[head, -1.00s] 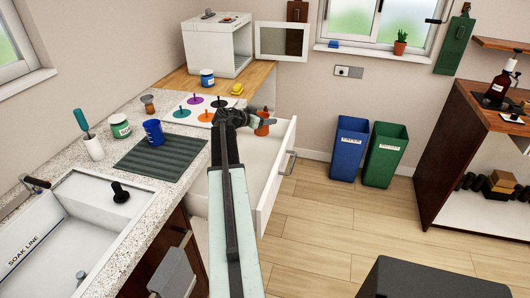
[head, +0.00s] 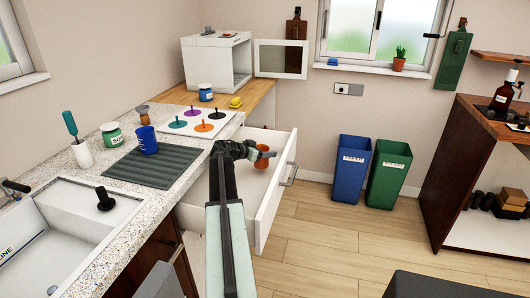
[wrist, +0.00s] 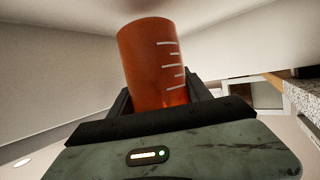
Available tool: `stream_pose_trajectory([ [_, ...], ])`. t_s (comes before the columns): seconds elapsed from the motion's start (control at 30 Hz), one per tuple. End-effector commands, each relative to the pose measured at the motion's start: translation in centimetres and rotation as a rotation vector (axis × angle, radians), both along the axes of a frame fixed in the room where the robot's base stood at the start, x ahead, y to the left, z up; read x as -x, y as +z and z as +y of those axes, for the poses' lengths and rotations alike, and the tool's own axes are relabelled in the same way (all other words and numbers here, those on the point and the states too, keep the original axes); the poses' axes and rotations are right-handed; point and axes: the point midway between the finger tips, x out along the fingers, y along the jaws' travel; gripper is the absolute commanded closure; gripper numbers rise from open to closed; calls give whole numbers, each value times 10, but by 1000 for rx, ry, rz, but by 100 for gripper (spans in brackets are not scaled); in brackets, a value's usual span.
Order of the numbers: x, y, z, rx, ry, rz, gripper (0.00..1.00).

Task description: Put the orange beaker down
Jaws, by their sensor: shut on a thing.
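The orange beaker (head: 262,156) is in my gripper (head: 255,152), which is shut on it, above the open white drawer (head: 277,202) in the head view. In the wrist view the orange beaker (wrist: 155,65) stands between the dark jaws, with white measuring marks on its side. Its far end and the jaw contact are partly hidden by the gripper body. I cannot tell whether its base touches the drawer floor.
Blue (head: 350,172) and green (head: 388,174) bins stand right of the drawer. The floor between is clear.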

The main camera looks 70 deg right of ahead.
Motion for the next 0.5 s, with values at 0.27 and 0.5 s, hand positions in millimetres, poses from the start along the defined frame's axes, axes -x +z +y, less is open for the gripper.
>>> stream_pose_trajectory([
  [0.27,-1,-25,0,0,1,0,92],
  [0.5,-1,-23,0,0,1,0,92],
])
